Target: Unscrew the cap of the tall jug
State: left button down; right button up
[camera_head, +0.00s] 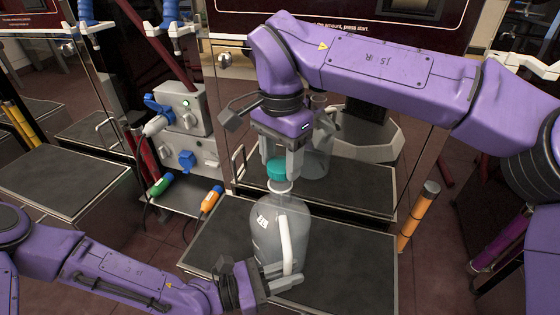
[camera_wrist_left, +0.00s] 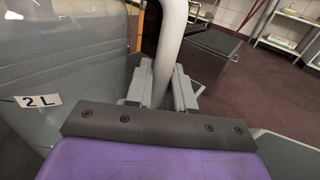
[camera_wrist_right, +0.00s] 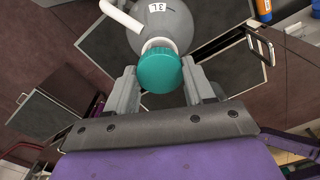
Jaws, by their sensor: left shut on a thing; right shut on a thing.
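The tall jug (camera_head: 268,228) is a clear grey bottle with a white side handle (camera_head: 287,245) and a teal cap (camera_head: 277,170). It stands upright on a dark-topped stand. My right gripper (camera_head: 282,162) comes from above and is shut on the cap. In the right wrist view the cap (camera_wrist_right: 159,70) sits between the two fingers, on the jug's neck.
The stand's dark top (camera_head: 350,265) is clear right of the jug. Behind is another dark platform (camera_head: 345,190) with a clear container (camera_head: 314,160). A grey box with blue knobs (camera_head: 182,108) and green (camera_head: 160,185) and orange (camera_head: 211,200) nozzles are at left.

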aim_at(281, 164)
jog(key=shift+r, duration=2.05)
pick_arm(q)
jog(key=c, duration=0.9)
grip_release()
